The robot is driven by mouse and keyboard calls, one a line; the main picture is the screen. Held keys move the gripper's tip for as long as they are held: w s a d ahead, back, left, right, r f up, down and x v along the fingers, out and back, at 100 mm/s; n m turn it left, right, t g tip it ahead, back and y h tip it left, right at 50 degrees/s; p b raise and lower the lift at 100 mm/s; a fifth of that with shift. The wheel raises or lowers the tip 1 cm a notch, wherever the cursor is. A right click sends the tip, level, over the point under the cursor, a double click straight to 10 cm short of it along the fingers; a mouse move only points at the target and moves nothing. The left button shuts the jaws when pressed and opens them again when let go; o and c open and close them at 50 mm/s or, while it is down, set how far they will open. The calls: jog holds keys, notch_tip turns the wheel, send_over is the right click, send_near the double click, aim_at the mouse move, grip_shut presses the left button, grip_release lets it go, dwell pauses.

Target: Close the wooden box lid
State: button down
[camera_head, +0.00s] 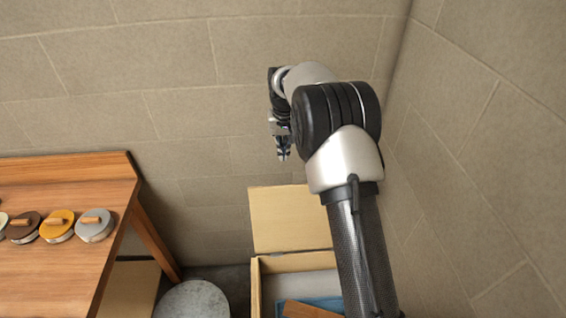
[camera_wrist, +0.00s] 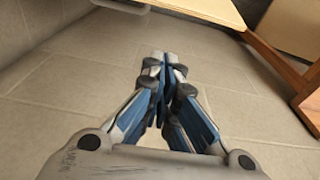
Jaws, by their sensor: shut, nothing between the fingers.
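The wooden box (camera_head: 290,263) stands on the floor against the back wall, partly hidden behind my arm. Its pale wooden lid (camera_head: 287,218) is open, standing up at the back edge. Inside the box are a blue item and a brown wooden piece. My gripper (camera_head: 283,155) is shut and empty, above the lid's top edge and apart from it in the picture. In the wrist view my gripper (camera_wrist: 163,62) shows closed fingers, and a pale wooden panel (camera_wrist: 205,10) crosses the top; I cannot tell for sure whether it is the lid.
A wooden table (camera_head: 60,275) stands at the left, with several round lidded containers on it, including a yellow one (camera_head: 57,226) and a grey one (camera_head: 94,225). A round grey stool top (camera_head: 193,300) sits between table and box. Stone walls close in behind and at the right.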

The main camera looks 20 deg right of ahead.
notch_tip(320, 180, down, 10)
jog(key=s, duration=0.2)
jog(key=shift+a+b, duration=0.15)
jog(key=shift+b, duration=0.3)
dwell(0.3)
